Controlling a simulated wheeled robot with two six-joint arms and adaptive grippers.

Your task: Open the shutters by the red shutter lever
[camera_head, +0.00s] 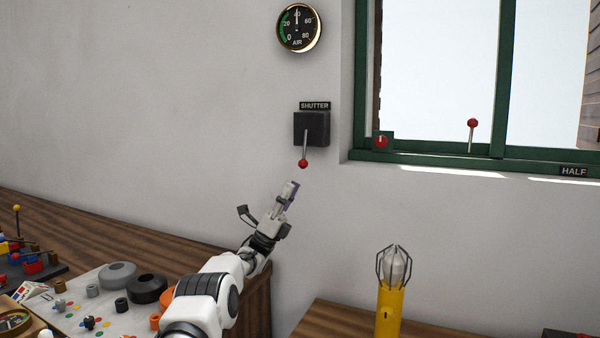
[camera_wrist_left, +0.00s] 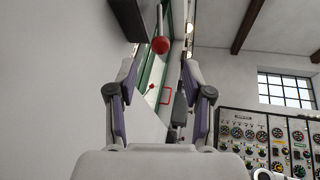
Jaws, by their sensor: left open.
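The shutter lever (camera_head: 304,150) hangs down from a black box (camera_head: 312,127) on the wall, under a "SHUTTER" sign. Its round red knob (camera_head: 303,163) is at the bottom. My left gripper (camera_head: 288,193) is open and empty, just below and slightly left of the knob, pointing up toward it. In the left wrist view the red knob (camera_wrist_left: 160,45) shows in line with the gap between the fingers (camera_wrist_left: 159,66), apart from both. Brown slats (camera_head: 590,85) show at the window's edges; I cannot tell if they are the shutters. My right gripper is out of view.
A green-framed window (camera_head: 430,158) at right has another red-knobbed lever (camera_head: 472,124) and a "HALF" label. An air gauge (camera_head: 298,27) hangs above the box. A yellow caged lamp (camera_head: 390,300) stands below right. A cluttered wooden bench (camera_head: 150,237) lies left.

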